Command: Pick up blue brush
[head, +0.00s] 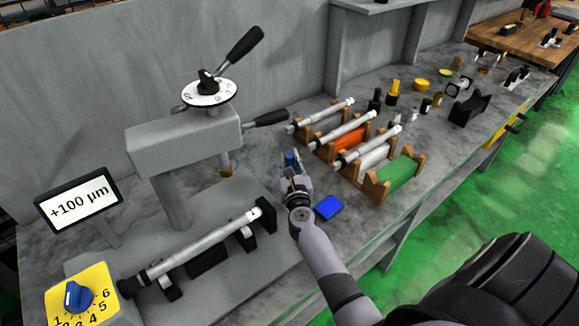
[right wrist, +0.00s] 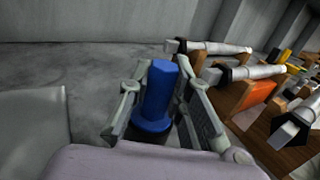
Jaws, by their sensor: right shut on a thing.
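The blue brush (right wrist: 157,98) stands upright between the two fingers of my right gripper (right wrist: 160,86) in the right wrist view. It has a faceted blue handle and a dark lower part, which is mostly hidden by the gripper. In the head view, the right gripper (head: 291,162) is over the grey bench between the grinder and the wooden stands, with the blue of the brush (head: 289,158) showing between its fingers. The gripper is shut on the brush. I cannot tell whether the brush touches the bench. My left gripper is not in view.
Wooden stands (head: 377,188) with metal shafts are close at right. A flat blue pad (head: 328,207) lies beside my wrist. A yellow-and-black brush (head: 393,92) stands farther back.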

